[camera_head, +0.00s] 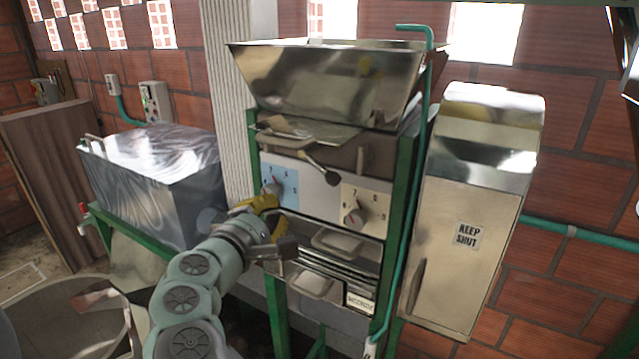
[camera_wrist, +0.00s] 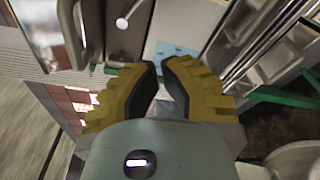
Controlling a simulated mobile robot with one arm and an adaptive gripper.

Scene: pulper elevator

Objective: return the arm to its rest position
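My arm reaches up from the bottom of the head view, bent toward the front of the steel pulper machine. My gripper (camera_head: 262,204) has yellow fingers and sits just in front of the left, light-blue dial plate (camera_head: 290,184). In the wrist view my gripper (camera_wrist: 164,68) shows two yellow fingers with dark pads and a gap between them, with nothing held. The blue plate (camera_wrist: 177,49) shows beyond the fingertips. The left dial's knob is partly hidden by the gripper in the head view, so I cannot tell whether they touch.
The steel hopper (camera_head: 330,85) tops the machine, with a black-knobbed lever (camera_head: 322,176) below it. A cream dial plate (camera_head: 366,207) and protruding handles (camera_head: 338,243) are near my gripper. A "KEEP SHUT" cabinet (camera_head: 465,200) stands right. A steel tank (camera_head: 150,185) stands left.

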